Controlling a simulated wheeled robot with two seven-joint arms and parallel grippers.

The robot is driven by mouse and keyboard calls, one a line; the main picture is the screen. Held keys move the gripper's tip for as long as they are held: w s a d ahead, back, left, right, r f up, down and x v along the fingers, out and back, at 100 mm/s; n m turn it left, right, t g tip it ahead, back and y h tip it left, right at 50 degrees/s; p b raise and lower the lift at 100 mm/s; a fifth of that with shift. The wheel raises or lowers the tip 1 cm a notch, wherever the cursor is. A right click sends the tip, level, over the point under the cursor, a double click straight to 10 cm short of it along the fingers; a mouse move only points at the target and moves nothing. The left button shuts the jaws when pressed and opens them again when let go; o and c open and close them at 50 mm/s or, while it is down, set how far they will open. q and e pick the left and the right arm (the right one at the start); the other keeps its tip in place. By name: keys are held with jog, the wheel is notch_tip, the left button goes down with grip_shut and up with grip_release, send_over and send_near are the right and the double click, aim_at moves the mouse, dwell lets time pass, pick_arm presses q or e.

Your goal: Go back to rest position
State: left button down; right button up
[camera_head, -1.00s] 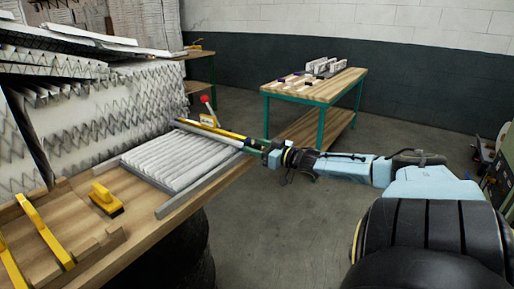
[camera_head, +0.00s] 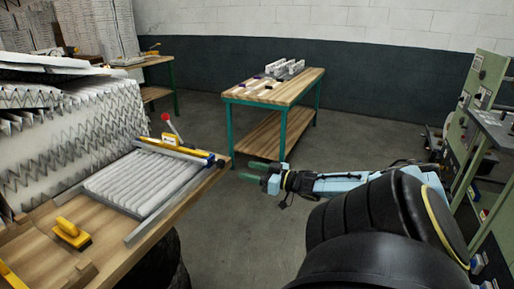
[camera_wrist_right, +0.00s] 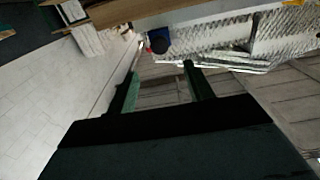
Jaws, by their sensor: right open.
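My right gripper (camera_head: 254,170) is open and empty in the head view. Its two green fingers point left, over the floor, just past the right edge of the wooden workbench (camera_head: 150,226). In the right wrist view the two fingers (camera_wrist_right: 163,88) stand apart with nothing between them. A pleated white filter (camera_head: 143,183) lies in a grey frame on the workbench. A yellow bar tool with a red-knobbed lever (camera_head: 178,148) lies along its far side. A yellow-handled brush (camera_head: 71,233) is on the bench near the front. My left gripper is not in view.
A green-legged wooden table (camera_head: 275,90) with small parts stands at the back. Stacked pleated filters (camera_head: 70,140) rise at the left. A green machine (camera_head: 490,130) stands at the right. The grey floor between is open.

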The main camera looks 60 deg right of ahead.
jog(key=shift+s, duration=0.8)
jog(key=shift+f, duration=0.1)
jog(key=s+a+f+m+g+h, duration=0.1)
jog(key=s+a+f+g, duration=0.3)
jog(key=f, duration=0.6)
jog(key=s+d+f+m+g+h, duration=0.1)
jog(key=s+f+g+h, duration=0.1)
jog(key=s+f, duration=0.65)
jog(key=s+a+f+g+h, duration=0.15)
jog(key=s+f, duration=0.25)
jog(key=f, duration=0.8)
jog(key=s+a+f+g+y, duration=0.2)
jog(key=s+a+f+g, duration=0.4)
jog(key=a+f, duration=0.65)
jog(key=s+a+f+n+g, duration=0.1)
jog(key=s+a+f, duration=0.1)
jog(key=a, duration=0.6)
jog(key=s+a+f+n+g+y, duration=0.1)
jog(key=s+a+f+n, duration=0.1)
jog(key=a, duration=0.6)
jog(key=s+a+f+n+g+y, duration=0.1)
jog(key=s+a+f, duration=0.1)
jog(key=a, duration=0.6)
jog(key=shift+s+f+n, duration=0.15)
jog(key=shift+f+n, duration=0.15)
jog(key=shift+f, duration=0.55)
jog(key=shift+g+y, duration=0.25)
jog(key=shift+c, duration=0.4)
